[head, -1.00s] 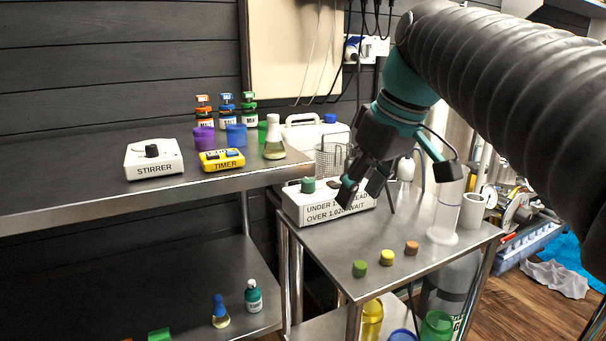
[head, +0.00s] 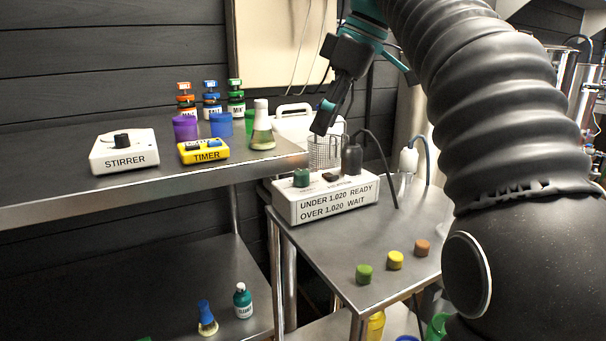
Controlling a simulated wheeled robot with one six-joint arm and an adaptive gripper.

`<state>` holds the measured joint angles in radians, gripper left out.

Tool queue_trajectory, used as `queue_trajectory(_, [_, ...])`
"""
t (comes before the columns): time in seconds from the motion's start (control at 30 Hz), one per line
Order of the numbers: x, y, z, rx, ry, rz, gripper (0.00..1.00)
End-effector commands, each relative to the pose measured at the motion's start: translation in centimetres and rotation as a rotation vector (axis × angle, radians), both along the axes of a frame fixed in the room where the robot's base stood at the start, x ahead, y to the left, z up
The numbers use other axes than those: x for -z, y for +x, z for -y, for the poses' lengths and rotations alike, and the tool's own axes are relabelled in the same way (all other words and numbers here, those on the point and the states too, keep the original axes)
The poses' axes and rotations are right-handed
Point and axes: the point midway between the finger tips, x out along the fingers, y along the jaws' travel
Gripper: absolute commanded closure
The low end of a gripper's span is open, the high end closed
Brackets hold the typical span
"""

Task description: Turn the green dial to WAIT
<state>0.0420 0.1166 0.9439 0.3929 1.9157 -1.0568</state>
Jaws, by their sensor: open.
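The green dial (head: 301,177) stands on top of a white control box (head: 345,208) at the left end. The box's front reads "UNDER 1.020 READY" and "OVER 1.020 WAIT". The markings around the dial are too small to read, so its setting cannot be told. My gripper (head: 322,122) is open and empty, above and slightly right of the dial, apart from it. A small dark switch and a black upright piece (head: 352,158) with a cable are on the box to the dial's right.
A wire basket (head: 325,152) and white jug stand behind the box. Green, yellow and orange caps (head: 395,260) lie on the steel table in front. The shelf at left holds a stirrer (head: 124,150), a yellow timer (head: 203,151), a flask (head: 262,128) and bottles.

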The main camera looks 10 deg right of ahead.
Motion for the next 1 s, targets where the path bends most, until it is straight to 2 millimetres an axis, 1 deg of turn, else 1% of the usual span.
queue_trajectory(0.03, [1.4, 0.0, -0.4, -0.001, -0.001, -0.001, 0.46])
queue_trajectory(0.2, [4.3, 0.5, -1.6, -0.001, -0.002, -0.001, 0.46])
queue_trajectory(0.4, [7.2, 1.0, -2.9, -0.003, -0.001, 0.000, 0.46])
queue_trajectory(0.5, [8.2, 1.2, -3.3, -0.003, 0.000, 0.001, 0.46])
queue_trajectory(0.7, [9.1, 1.4, -3.7, -0.001, -0.001, 0.002, 0.46])
queue_trajectory(0.97, [9.1, 1.4, -3.7, -0.001, -0.001, 0.002, 0.46])
queue_trajectory(1.0, [9.1, 1.4, -3.7, -0.001, -0.001, 0.002, 0.51])
